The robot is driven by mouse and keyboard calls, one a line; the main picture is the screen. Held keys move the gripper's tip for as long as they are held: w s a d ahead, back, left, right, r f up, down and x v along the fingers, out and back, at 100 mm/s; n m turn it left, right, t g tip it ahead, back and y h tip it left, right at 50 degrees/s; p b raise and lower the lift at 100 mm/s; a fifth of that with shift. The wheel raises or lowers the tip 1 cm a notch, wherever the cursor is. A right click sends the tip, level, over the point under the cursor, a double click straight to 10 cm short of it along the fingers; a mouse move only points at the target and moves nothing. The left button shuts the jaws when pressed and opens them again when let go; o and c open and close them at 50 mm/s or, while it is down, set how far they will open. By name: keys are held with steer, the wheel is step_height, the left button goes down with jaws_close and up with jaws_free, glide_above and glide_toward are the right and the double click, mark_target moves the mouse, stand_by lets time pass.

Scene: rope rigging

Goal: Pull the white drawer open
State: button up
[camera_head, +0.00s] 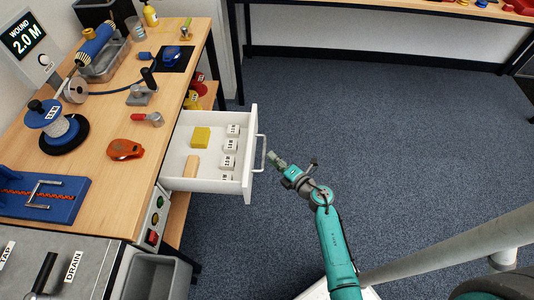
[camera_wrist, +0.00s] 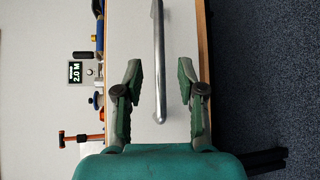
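The white drawer (camera_head: 205,184) stands pulled out from the wooden workbench, its inside showing in the camera_head view. Its front (camera_wrist: 130,25) fills much of the camera_wrist view. The grey metal bar handle (camera_head: 261,153) is on that front and also shows in the camera_wrist view (camera_wrist: 159,60). My gripper (camera_head: 275,158) is just to the right of the handle, facing the drawer front. In the camera_wrist view its fingers (camera_wrist: 160,75) are spread, with the handle showing between them and a gap on each side. It holds nothing.
Inside the drawer lie a yellow block (camera_head: 201,136), a tan block (camera_head: 192,166) and several white labelled boxes (camera_head: 229,145). The workbench (camera_head: 115,180) carries spools and tools. A grey bin (camera_head: 157,278) stands below its near end. Open blue carpet (camera_head: 370,120) lies to the right.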

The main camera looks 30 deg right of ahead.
steer(key=s, duration=0.6)
steer(key=shift+d+r, duration=0.45)
steer(key=shift+a, duration=0.1)
